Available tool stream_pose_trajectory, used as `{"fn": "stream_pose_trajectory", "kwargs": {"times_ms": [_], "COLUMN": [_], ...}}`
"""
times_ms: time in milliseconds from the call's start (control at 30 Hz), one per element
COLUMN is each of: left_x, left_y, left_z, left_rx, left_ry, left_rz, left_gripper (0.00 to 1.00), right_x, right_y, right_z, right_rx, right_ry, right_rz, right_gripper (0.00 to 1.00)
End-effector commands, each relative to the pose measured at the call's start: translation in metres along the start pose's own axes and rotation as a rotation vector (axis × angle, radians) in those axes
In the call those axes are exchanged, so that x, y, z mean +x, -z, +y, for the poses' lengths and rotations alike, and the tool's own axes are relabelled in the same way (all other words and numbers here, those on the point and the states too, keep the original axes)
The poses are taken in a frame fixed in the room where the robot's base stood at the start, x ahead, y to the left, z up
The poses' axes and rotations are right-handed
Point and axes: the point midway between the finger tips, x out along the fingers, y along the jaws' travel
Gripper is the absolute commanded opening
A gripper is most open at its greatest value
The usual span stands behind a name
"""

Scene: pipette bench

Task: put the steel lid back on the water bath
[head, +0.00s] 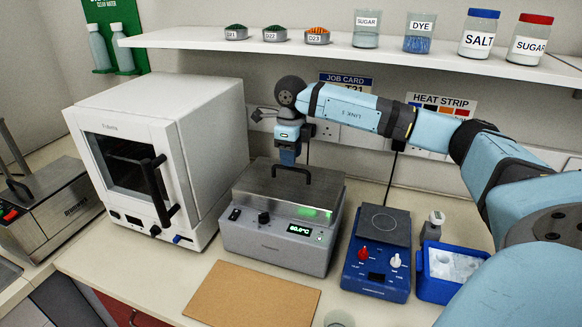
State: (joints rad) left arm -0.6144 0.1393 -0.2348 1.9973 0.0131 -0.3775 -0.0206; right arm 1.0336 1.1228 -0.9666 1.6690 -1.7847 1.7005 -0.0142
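The steel lid (318,187), with a black arched handle (292,170), lies over the top of the grey water bath (270,241). It looks about level; I cannot tell whether it is fully seated all round. The bath's display reads about 60.0 °C, and a green glow shows along the lid's front right. My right gripper (288,160) points down at the handle from above and behind. Its fingertips are small and partly hidden at the handle, so I cannot tell whether they grip it. My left gripper is not in view.
A white oven (195,130) stands close on the left. A blue hotplate (376,268) stands on the right, with a blue ice tub (432,290) beyond. A brown board (252,295) lies in front. A shelf (340,50) with jars hangs above my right arm.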

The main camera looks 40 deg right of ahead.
Motion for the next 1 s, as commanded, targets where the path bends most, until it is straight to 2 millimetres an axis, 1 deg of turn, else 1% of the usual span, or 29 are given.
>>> {"fn": "stream_pose_trajectory", "kwargs": {"times_ms": [33, 133, 200, 300, 1000], "left_x": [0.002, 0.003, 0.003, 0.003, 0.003], "left_y": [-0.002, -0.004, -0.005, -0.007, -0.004], "left_z": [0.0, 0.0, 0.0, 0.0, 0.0], "left_rx": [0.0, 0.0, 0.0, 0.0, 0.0], "left_ry": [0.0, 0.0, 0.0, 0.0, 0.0], "left_rz": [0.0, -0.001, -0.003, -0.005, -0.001], "left_gripper": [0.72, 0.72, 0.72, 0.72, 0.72], "right_x": [-0.008, -0.022, -0.029, -0.033, -0.034], "right_y": [0.0, -0.001, -0.001, 0.0, 0.0], "right_z": [0.0, 0.0, 0.0, 0.0, 0.001], "right_rx": [-0.001, -0.001, -0.001, -0.001, -0.001], "right_ry": [0.001, 0.0, 0.0, 0.0, 0.0], "right_rz": [-0.002, -0.002, -0.002, 0.001, 0.001], "right_gripper": [0.38, 0.38, 0.38, 0.38, 0.38]}}
